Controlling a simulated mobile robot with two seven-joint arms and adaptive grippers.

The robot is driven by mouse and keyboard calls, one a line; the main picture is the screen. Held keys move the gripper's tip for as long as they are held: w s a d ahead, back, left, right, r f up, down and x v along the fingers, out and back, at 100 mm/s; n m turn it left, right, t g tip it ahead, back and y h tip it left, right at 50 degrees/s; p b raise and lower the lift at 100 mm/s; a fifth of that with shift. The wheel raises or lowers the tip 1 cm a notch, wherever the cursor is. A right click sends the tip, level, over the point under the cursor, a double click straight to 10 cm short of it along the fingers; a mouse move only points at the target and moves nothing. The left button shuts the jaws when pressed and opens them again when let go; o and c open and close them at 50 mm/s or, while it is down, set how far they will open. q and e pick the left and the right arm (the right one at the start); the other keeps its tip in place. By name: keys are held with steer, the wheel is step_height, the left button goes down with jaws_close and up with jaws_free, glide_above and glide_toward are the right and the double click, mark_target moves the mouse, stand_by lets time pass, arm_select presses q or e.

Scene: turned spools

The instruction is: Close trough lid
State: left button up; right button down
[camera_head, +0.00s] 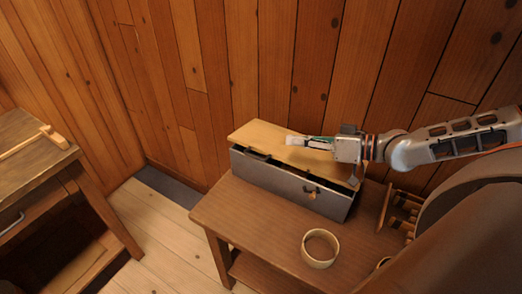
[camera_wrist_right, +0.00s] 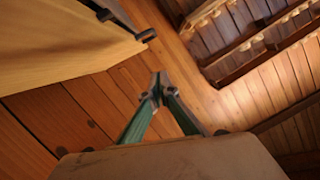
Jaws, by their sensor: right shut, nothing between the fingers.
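The trough is a long grey metal box (camera_head: 285,185) with a latch on its front, standing on a brown wooden table. Its pale wooden lid (camera_head: 262,136) lies low over the box; a dark gap shows along the front edge, so it looks slightly ajar. My right gripper (camera_head: 303,140) reaches in from the right, over the lid's right half; whether it touches the lid I cannot tell. In the right wrist view its green fingers (camera_wrist_right: 156,92) meet at the tips, empty. A pale wooden panel at upper left there (camera_wrist_right: 70,45) looks like the lid. My left gripper is not in view.
A wooden rack (camera_head: 398,212) stands to the right, near my arm. A wood-plank wall (camera_head: 300,60) is close behind. Another bench (camera_head: 35,150) is at far left.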

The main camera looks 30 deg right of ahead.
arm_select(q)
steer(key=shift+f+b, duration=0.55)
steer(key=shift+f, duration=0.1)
arm_select(e)
steer(key=w+a+f, duration=0.5)
steer(key=w+a, duration=0.1)
steer(key=shift+a+f, duration=0.25)
steer(key=shift+f, duration=0.1)
steer(key=shift+w, duration=0.15)
